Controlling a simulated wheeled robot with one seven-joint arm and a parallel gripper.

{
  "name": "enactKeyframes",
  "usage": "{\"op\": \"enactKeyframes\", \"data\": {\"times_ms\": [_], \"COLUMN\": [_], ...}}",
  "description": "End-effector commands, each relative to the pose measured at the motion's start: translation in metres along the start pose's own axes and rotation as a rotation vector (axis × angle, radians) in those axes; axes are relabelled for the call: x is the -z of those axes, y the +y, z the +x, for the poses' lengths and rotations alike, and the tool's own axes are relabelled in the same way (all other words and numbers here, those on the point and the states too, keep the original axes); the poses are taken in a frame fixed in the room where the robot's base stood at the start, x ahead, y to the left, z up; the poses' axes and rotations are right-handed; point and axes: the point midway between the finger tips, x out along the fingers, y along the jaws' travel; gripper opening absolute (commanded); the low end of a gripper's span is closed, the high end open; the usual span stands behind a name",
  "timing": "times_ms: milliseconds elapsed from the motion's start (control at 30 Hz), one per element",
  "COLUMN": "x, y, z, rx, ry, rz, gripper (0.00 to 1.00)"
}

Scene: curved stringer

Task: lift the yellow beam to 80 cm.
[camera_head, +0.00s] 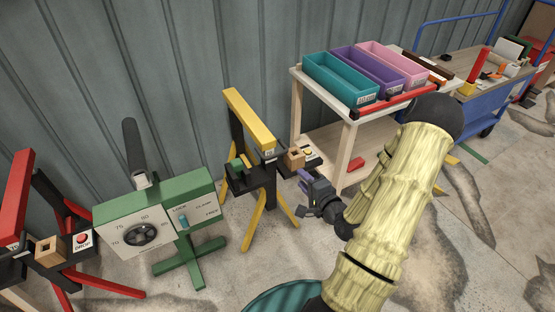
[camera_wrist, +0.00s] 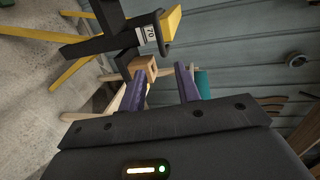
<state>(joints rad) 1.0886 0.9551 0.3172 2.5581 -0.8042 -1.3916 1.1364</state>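The yellow beam (camera_head: 250,118) lies across the top of a black trestle (camera_head: 262,178) with yellow legs. Its end also shows in the wrist view (camera_wrist: 172,20), above a tag reading 70. My gripper (camera_head: 305,193) is just right of the trestle, below the block. In the wrist view its two purple fingers (camera_wrist: 161,78) are apart with nothing held. The wooden block (camera_wrist: 145,68) appears beyond them, nearer the left finger.
A green box (camera_head: 150,220) with a numbered dial (camera_head: 141,234), a switch and a dark lever (camera_head: 133,150) stands left. A red-beamed trestle (camera_head: 20,195) is far left. A shelf cart (camera_head: 345,130) with coloured bins stands behind my arm. The corrugated wall is close behind.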

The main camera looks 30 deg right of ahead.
Motion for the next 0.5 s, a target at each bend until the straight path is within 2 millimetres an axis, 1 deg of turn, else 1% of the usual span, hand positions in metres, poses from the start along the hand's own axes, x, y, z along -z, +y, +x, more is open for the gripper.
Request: {"op": "enactKeyframes", "data": {"times_ms": [267, 367, 500], "x": [0.000, 0.000, -0.001], "y": [0.001, 0.003, 0.004], "z": [0.003, 0.009, 0.022], "rx": [-0.002, -0.003, -0.002], "ry": [-0.001, -0.003, -0.004], "rz": [-0.005, -0.008, -0.010], "gripper": [0.33, 0.33, 0.33]}}
